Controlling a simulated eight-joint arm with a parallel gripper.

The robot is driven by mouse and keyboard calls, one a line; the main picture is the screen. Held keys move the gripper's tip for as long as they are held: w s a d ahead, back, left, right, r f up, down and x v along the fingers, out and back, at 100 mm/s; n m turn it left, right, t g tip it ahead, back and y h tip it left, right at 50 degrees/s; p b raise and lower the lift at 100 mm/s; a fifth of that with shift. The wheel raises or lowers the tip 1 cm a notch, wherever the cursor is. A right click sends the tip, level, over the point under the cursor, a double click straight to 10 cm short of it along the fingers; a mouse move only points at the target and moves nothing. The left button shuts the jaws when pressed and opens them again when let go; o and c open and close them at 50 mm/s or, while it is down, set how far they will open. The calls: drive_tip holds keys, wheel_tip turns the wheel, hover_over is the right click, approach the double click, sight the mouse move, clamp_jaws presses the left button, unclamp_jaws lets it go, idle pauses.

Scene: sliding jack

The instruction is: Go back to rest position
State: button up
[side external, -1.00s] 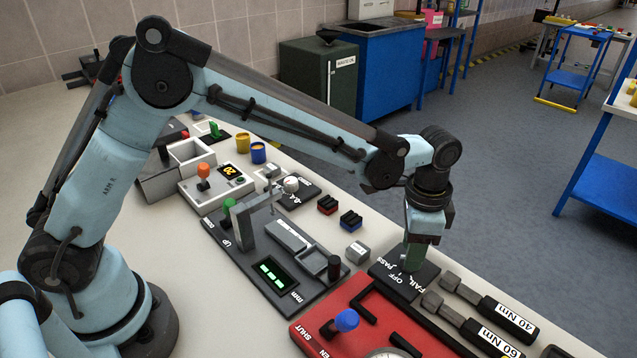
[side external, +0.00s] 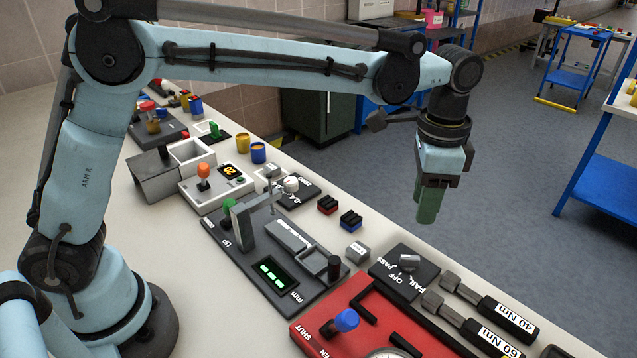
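My gripper (side external: 430,205) hangs pointing down in the air, above and a little right of the dark PASS/OFF/FAIL switch plate. Its green fingertips look close together, but I cannot tell whether they are fully shut. Nothing shows hanging below them. The switch plate (side external: 398,283) lies on the bench with a small grey knob (side external: 409,262) on it, apart from the gripper. The sliding jack fixture, a dark plate (side external: 308,291) with a green digital display (side external: 272,276) and a green-topped lever (side external: 229,206), stands left of the switch plate.
A red panel (side external: 372,340) with a blue knob (side external: 346,320) lies in front. Two torque tools, 40 Nm (side external: 510,320) and 60 Nm (side external: 490,338), lie at right. Small blocks (side external: 351,220) and cups (side external: 258,152) line the bench's far edge. The air around my gripper is free.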

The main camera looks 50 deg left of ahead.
drive_tip(key=s+a+r+n+t, duration=0.2)
drive_tip(key=s+a, duration=0.1)
drive_tip(key=a, duration=0.3)
drive_tip(key=s+a+r+n+t, duration=0.1)
drive_tip(key=s+a+r+n, duration=0.15)
drive_tip(key=a, duration=0.35)
drive_tip(key=s+a+f+n+t, duration=0.4)
drive_tip(key=s+a+f+n, duration=0.1)
drive_tip(key=s+a, duration=0.3)
drive_tip(key=shift+s+a+n, duration=0.35)
drive_tip(key=shift+s+a, duration=0.05)
